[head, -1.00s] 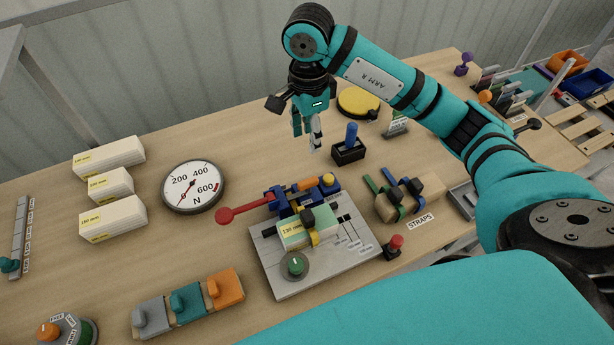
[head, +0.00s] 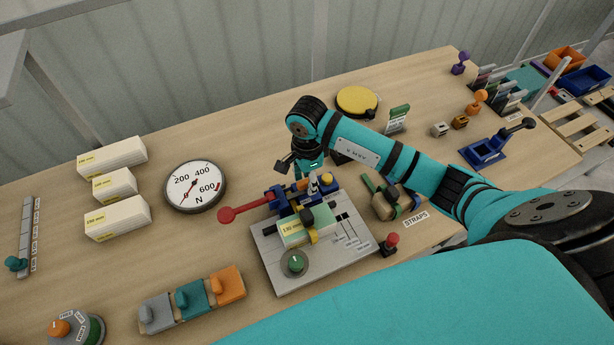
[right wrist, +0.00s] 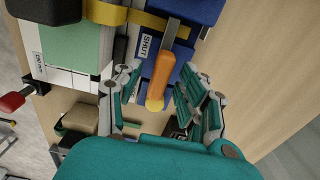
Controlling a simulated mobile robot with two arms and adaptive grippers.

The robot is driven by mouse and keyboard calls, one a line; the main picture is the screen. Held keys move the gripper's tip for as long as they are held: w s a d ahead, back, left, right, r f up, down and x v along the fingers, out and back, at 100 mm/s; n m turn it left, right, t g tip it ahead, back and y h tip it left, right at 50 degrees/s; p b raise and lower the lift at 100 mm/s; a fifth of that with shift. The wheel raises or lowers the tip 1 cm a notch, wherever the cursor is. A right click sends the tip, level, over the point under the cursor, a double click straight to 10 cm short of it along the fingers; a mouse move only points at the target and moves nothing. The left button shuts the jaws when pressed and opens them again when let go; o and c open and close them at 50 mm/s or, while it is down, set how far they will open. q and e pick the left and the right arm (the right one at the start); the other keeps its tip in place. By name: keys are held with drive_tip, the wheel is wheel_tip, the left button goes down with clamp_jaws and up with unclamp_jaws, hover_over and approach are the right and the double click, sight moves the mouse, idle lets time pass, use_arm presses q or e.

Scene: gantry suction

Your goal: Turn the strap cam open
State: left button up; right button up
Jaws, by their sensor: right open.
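The strap cam is an orange lever (right wrist: 160,75) with a rounded yellow-orange end, on a blue block marked SHUT (right wrist: 148,50) in the right wrist view. A yellow strap (right wrist: 158,24) runs beside it to the green block (right wrist: 75,45). The lever points toward my gripper. My right gripper (right wrist: 158,82) is open, with one finger on each side of the lever; I cannot tell whether either touches it. In the head view my right gripper (head: 308,183) is low over the back of the grey fixture plate (head: 272,262) and partly hides the cam. My left gripper is not in view.
A red-knobbed lever (head: 228,215) sticks out left of the fixture, and a green knob (head: 295,263) sits at its front. The straps block (head: 386,207) and a red button (head: 390,243) stand close on the right. A round gauge (head: 195,187) lies to the left.

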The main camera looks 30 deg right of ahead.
clamp_jaws()
